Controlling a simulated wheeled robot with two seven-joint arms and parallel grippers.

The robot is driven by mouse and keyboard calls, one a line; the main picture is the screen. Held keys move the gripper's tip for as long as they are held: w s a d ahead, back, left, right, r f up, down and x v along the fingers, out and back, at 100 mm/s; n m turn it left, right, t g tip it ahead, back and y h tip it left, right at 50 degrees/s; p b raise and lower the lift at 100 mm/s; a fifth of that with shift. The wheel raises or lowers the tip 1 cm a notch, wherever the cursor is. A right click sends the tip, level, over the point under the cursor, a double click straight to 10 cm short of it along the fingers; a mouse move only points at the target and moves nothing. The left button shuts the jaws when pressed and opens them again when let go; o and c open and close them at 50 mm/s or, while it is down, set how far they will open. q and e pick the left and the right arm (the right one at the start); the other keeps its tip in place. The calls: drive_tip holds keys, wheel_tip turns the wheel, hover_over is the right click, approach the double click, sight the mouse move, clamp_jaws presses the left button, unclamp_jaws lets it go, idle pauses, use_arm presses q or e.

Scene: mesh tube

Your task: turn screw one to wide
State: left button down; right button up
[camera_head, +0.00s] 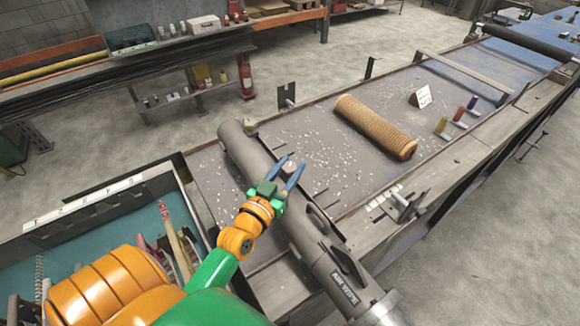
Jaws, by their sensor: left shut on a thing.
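My left gripper (287,175), with blue fingers on a green body, is over the far half of a dark grey tube (243,151) marked "AIR WIPE". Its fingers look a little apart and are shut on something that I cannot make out. No label marks screw one or a wide setting. A metal clamp-like fitting with a rod (404,205) stands at the bed's right edge. Neither can be told as screw one. My right gripper is not in view.
A tan mesh roll (376,126) lies on the long grey bed (318,140), with a small white sign (421,97) behind it. Several coloured pegs (441,124) stand at the right. A teal-lined tool tray (95,228) is at the left. Shelves (195,50) stand behind.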

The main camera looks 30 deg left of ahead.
sight(287, 175)
use_arm(q)
drive_tip(key=shift+n+y, duration=0.7)
drive_tip(key=shift+y, duration=0.3)
drive_tip(key=shift+n+g+y, duration=0.3)
drive_tip(key=shift+y, duration=0.1)
drive_tip(key=shift+c, duration=2.2)
unclamp_jaws()
drive_tip(key=shift+w, duration=0.1)
drive_tip(key=v, duration=0.7)
